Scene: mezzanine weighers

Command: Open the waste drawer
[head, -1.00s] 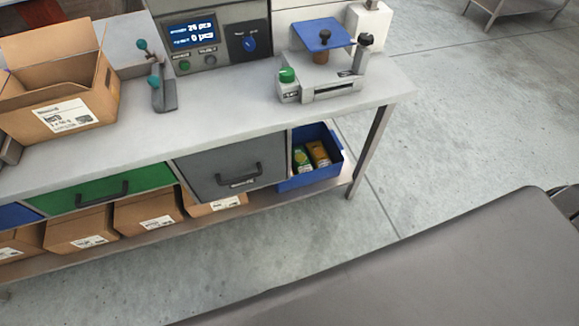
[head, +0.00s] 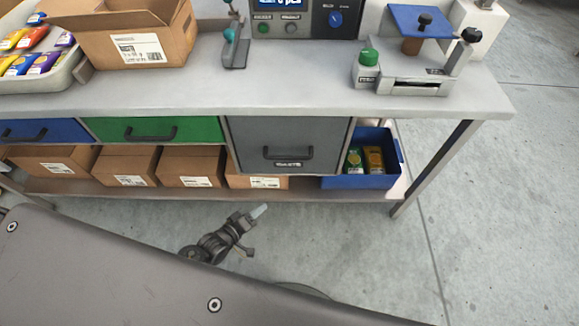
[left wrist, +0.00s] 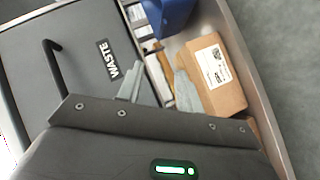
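The waste drawer (head: 262,136) is the tall grey drawer under the right part of the bench, and it looks shut. Its dark bar handle (head: 288,153) sits low on the front, above a small label. In the left wrist view the grey drawer front (left wrist: 35,50) carries a black WASTE label (left wrist: 108,59), with the handle (left wrist: 57,70) beside it. My left gripper (head: 259,212) is below and in front of the drawer, apart from the handle. In the left wrist view its two grey fingers (left wrist: 157,88) are spread with nothing between them. My right gripper is not in view.
A green drawer (head: 195,129) and a blue drawer (head: 70,128) are to the left. Cardboard boxes (head: 190,160) and a blue bin (head: 345,182) with packets stand on the lower shelf. A scale and a stamping device (head: 410,84) stand on top. Floor is clear at right.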

